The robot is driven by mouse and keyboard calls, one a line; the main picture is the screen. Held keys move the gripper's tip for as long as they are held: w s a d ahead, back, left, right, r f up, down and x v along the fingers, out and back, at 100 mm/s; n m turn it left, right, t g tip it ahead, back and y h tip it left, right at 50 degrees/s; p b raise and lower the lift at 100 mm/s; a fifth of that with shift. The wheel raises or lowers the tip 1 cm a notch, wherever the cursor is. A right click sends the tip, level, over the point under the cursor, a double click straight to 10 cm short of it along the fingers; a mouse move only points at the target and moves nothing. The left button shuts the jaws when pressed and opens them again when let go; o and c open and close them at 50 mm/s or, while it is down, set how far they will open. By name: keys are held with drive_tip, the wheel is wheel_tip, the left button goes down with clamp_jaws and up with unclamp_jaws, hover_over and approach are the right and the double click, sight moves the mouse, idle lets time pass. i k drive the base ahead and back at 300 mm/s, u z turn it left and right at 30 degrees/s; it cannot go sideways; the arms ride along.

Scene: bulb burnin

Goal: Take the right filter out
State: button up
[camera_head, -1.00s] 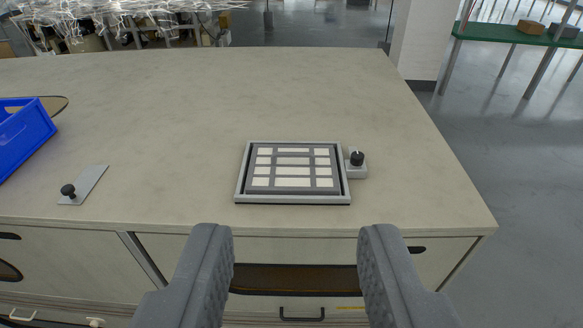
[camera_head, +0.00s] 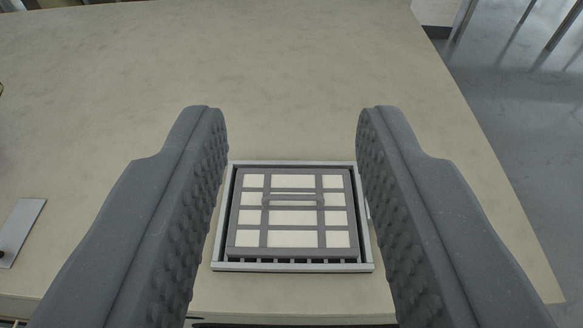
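The filter (camera_head: 308,238) is a flat square panel with a dark grey grid over white cells and a raised bar handle (camera_head: 292,202) across its middle. It sits inside a light grey frame (camera_head: 219,243) on the table, and a row of dark slots shows along its near edge. My gripper (camera_head: 292,115) is open and empty. Its two fingers stand to the left and right of the frame in the picture, above the table, and do not visibly touch the filter. The right finger hides the black knob beside the frame.
The pale table (camera_head: 290,60) is clear behind the frame. A thin grey plate (camera_head: 22,228) with a black knob lies at the left edge. The table's right edge drops to a grey floor (camera_head: 505,110). The near table edge is close to the frame.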

sight(278, 213)
drive_tip(key=u, duration=0.5)
drive_tip(key=i, duration=0.1)
drive_tip(key=z, duration=1.55)
drive_tip(key=k, duration=1.4)
drive_tip(key=u, duration=1.05)
drive_tip(key=i, duration=1)
drive_tip(key=z, duration=0.1)
